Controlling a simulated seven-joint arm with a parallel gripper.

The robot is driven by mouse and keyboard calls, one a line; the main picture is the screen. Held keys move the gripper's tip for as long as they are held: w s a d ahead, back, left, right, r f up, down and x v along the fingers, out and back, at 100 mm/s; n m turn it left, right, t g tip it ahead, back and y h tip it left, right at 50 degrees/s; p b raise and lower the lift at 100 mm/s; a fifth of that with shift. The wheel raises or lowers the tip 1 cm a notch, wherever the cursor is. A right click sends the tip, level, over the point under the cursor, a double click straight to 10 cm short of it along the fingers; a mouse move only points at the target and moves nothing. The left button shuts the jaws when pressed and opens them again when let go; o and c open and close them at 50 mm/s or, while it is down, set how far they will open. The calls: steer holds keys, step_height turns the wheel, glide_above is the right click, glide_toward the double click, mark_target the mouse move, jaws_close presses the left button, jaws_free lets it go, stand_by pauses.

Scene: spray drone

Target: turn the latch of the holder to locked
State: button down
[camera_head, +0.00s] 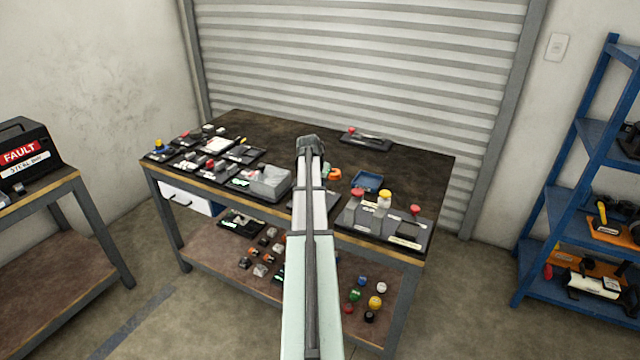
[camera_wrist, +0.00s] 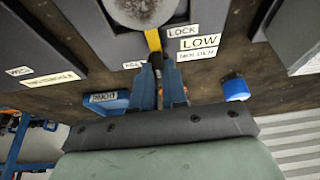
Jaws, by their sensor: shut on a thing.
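In the wrist view, my gripper (camera_wrist: 157,66) is shut on the end of the latch, a narrow yellow lever (camera_wrist: 153,40). The lever runs from between the fingers toward the dark grey holder (camera_wrist: 105,22). A pale, speckled rounded piece (camera_wrist: 145,8) covers part of the holder at the top edge. White labels beside the lever read LOCK (camera_wrist: 185,30) and LOW HOLDER (camera_wrist: 199,42). Another label left of the fingers is partly covered. In the head view, my own arm hides the gripper, and I cannot make out the latch there.
The workbench (camera_head: 400,165) carries several dark fixtures, a grey box (camera_head: 269,182) and a blue tray (camera_head: 367,181). In the wrist view, a blue cylinder (camera_wrist: 235,87) is right of my gripper and a labelled blue item (camera_wrist: 108,102) left. The bench's back middle is mostly clear.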

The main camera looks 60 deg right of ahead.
steer(key=shift+a+f, duration=0.1)
stand_by(0.3)
steer(key=c, duration=1.2)
jaws_free()
steer(key=shift+o, duration=0.2)
steer(key=v, duration=1.4)
